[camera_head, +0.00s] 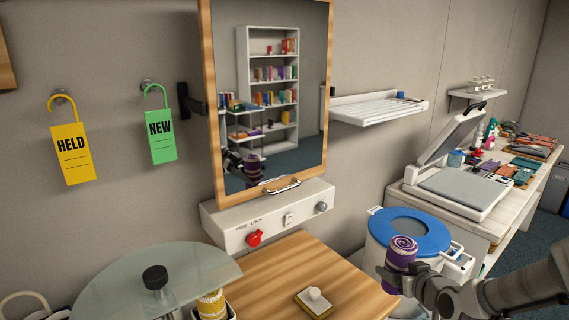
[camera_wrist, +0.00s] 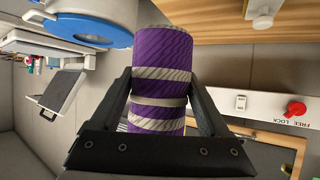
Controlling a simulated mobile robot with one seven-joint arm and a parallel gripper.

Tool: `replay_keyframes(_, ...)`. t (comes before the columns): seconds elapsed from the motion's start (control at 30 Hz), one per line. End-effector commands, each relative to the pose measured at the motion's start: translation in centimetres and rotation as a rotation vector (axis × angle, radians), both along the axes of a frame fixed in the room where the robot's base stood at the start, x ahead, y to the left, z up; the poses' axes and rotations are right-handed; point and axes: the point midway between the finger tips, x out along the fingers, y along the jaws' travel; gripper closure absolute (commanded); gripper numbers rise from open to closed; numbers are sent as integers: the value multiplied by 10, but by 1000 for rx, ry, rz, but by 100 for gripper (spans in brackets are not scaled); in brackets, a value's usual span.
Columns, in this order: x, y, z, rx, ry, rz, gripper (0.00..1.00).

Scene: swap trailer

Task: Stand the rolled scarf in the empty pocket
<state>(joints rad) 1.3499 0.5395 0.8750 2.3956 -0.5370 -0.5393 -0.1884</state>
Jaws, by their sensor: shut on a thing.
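The rolled scarf (camera_head: 402,250) is purple with cream bands and a spiral end on top. My gripper (camera_head: 404,271) is shut on it at the lower right in the head view, holding it roughly upright in front of the blue-rimmed bin. In the wrist view the scarf (camera_wrist: 161,50) sits between both fingers of my gripper (camera_wrist: 163,90). A yellow and cream roll (camera_head: 212,304) stands in a dark-edged holder (camera_head: 234,314) at the bottom, partly under the glass disc and cut by the frame. I cannot make out an empty pocket.
The round glass disc (camera_head: 130,285) with a black knob overhangs the holder's left side. A wood-framed mirror (camera_head: 275,20) stands behind. The blue-rimmed bin (camera_head: 375,226) is beside the scarf.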

Motion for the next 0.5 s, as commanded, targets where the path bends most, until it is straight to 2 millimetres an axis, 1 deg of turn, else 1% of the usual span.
replay_keyframes(0.03,5,18,6,-5,-1,32,81)
replay_keyframes(0.17,14,66,20,-5,-1,109,81)
replay_keyframes(0.2,16,81,24,-5,-1,131,81)
replay_keyframes(0.3,18,114,33,-5,-1,181,81)
replay_keyframes(0.4,18,139,39,-4,-1,220,81)
replay_keyframes(0.5,17,156,43,-3,0,244,81)
